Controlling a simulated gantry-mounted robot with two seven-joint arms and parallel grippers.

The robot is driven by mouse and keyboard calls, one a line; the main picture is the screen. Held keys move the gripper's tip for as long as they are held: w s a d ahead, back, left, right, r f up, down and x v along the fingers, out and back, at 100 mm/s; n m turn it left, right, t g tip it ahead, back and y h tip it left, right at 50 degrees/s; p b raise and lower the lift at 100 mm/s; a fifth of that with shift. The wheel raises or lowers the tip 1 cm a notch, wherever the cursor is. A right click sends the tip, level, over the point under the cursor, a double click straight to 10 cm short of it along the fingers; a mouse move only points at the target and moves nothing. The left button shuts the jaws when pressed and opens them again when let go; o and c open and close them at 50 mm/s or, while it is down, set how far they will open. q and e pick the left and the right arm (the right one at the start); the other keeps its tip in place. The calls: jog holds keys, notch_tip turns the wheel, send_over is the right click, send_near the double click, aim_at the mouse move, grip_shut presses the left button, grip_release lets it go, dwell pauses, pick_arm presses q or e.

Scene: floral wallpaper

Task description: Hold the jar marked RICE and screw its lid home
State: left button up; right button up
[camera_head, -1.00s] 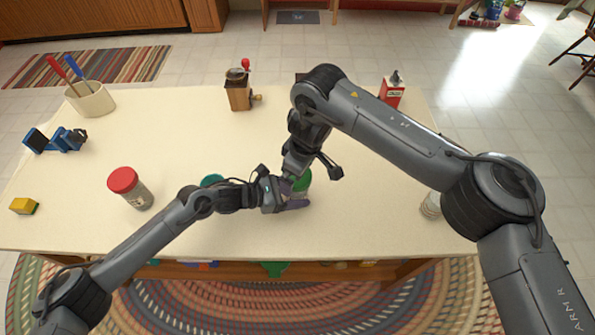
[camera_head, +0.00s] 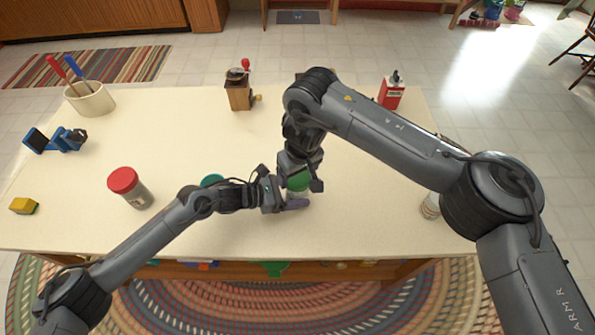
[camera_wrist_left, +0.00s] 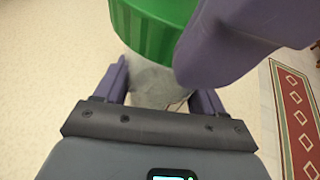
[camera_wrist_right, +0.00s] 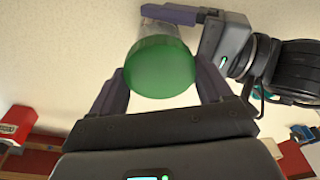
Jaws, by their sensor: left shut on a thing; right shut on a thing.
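A jar with a green lid (camera_head: 298,182) stands near the table's front edge, mostly hidden by my grippers; I cannot read its label. My left gripper (camera_head: 284,200) is shut around the jar's clear body (camera_wrist_left: 155,82), with its purple fingers on either side. My right gripper (camera_head: 300,178) comes down from above and is shut on the green lid, which shows between its fingers in the right wrist view (camera_wrist_right: 160,68). The lid sits on top of the jar. I cannot tell how tight it is.
A red-lidded jar (camera_head: 130,187) and a teal-lidded jar (camera_head: 212,180) stand to the left, the teal one partly behind my left arm. Another jar (camera_head: 430,206) stands by my right arm. A grinder (camera_head: 239,95) and a red tin (camera_head: 391,93) stand at the back.

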jog(key=m+h, duration=0.1)
jog(key=m, duration=0.6)
jog(key=shift+w+d, duration=0.1)
jog(key=o, duration=0.8)
jog(key=shift+n, duration=0.3)
jog(key=n+y, duration=0.1)
jog(key=n, duration=1.1)
jog(key=shift+g+y, duration=0.3)
jog(key=shift+y, duration=0.1)
